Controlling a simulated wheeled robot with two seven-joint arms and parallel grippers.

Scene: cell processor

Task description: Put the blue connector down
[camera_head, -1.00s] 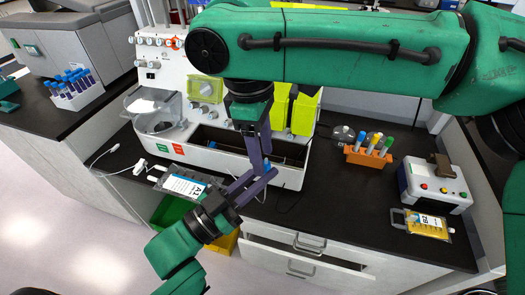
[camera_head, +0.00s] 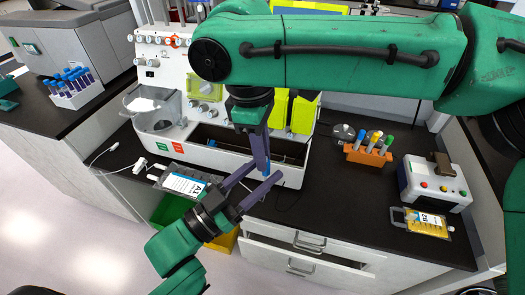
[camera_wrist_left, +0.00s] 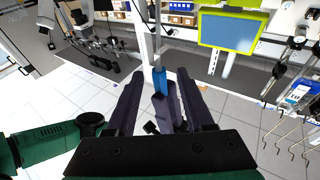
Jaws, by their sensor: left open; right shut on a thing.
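The blue connector (camera_head: 267,168) is a small blue piece at the lower tips of my right gripper (camera_head: 260,156), in front of the white machine's open trough. The right gripper points down from above and is shut on it. My left gripper (camera_head: 264,172) reaches up from the lower left and is open, with its fingertips on either side of the connector. In the left wrist view a blue piece (camera_wrist_left: 160,82) shows between the spread left fingers (camera_wrist_left: 158,92), apart from both. The right fingers partly hide the connector in the head view.
The white machine (camera_head: 165,75) stands behind the grippers. A labelled A1 pouch (camera_head: 184,183) lies on the dark counter to the left. An orange tube rack (camera_head: 368,155), a white button box (camera_head: 434,183) and a yellow pouch (camera_head: 427,223) are at the right. A drawer (camera_head: 303,258) below is partly open.

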